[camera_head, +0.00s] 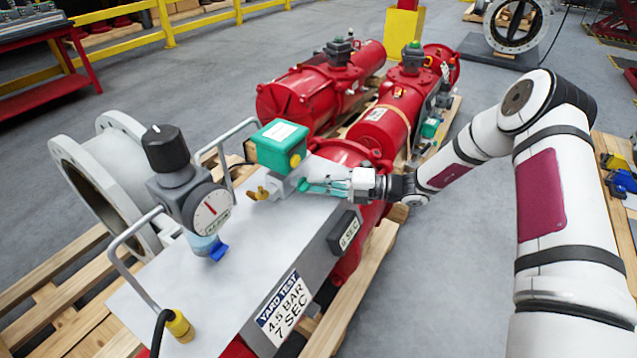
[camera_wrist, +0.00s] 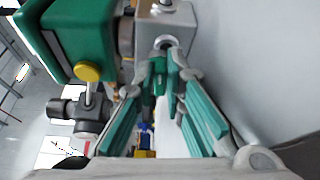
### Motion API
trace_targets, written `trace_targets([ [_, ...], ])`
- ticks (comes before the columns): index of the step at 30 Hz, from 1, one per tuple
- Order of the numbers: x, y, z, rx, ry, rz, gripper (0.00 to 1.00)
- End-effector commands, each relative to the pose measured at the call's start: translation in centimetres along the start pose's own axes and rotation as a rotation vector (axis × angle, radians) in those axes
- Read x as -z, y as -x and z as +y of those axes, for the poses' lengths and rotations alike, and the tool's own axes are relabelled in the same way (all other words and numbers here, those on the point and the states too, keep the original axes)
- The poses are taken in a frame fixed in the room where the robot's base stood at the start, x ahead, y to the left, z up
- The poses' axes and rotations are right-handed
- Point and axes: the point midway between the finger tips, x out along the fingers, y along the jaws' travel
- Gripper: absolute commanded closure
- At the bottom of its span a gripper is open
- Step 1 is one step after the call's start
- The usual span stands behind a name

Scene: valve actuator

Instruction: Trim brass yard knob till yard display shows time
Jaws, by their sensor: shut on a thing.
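My gripper (camera_head: 322,187) reaches in from the right to the grey block under the green box (camera_head: 283,147). In the wrist view my gripper (camera_wrist: 160,75) has its green fingertips closed together at the face of the grey block (camera_wrist: 172,18). They are around a small part there, apparently the brass yard knob, which the fingertips hide. The yard display (camera_head: 346,236) is a dark box on the front of the panel; it seems to read 8 SEC, but the digit is small. The yard test label (camera_head: 284,308) reads 4.5 BAR 7 SEC.
A yellow button (camera_wrist: 88,72) sits on the green box beside my fingers. A brass fitting (camera_head: 258,193) is on the block's left. A gauge (camera_head: 209,209) with a black-knobbed regulator (camera_head: 167,150) and metal handles stand on the panel. Red actuators (camera_head: 385,127) lie behind on pallets.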

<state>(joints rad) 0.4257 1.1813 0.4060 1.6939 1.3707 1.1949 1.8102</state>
Motion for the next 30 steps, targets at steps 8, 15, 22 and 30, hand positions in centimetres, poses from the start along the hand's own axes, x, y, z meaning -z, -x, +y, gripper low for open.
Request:
trace_targets([
  [8,-0.1,0.1,-0.1,0.002,0.000,-0.002,0.69],
  [15,0.0,0.0,0.1,0.014,0.027,0.000,0.69],
  [22,0.1,0.0,0.8,0.090,0.211,0.001,0.69],
  [30,0.4,-0.1,1.5,0.202,0.482,0.002,0.69],
])
